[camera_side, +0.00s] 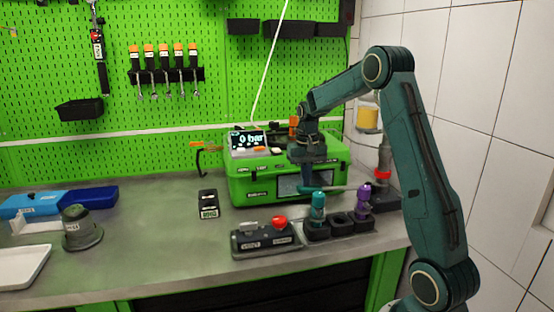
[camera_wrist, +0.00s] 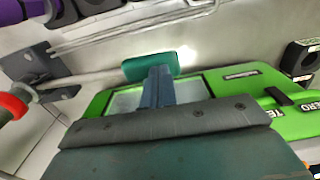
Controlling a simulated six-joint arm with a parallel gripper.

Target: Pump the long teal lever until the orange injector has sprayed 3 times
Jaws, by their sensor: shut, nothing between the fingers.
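The long lever ends in a teal grip (camera_wrist: 140,68), and its grey rod runs left from it in the wrist view. In the side view the teal grip (camera_side: 318,189) lies low in front of the green tester (camera_side: 250,185), about level. My gripper (camera_wrist: 158,75) is shut and empty. Its fingertips overlap the grip in the wrist view; I cannot tell whether they touch it. In the side view my gripper (camera_side: 306,182) points down just above the grip. An orange part (camera_side: 293,126) shows behind my wrist, possibly the orange injector. No spray is visible. The display (camera_side: 247,140) reads 0 bar.
A teal injector (camera_side: 317,208) and a purple injector (camera_side: 364,197) stand in a black holder in front. A control box with a red button (camera_side: 279,222) is left of them. A yellow-topped cylinder (camera_side: 367,118) stands at the right.

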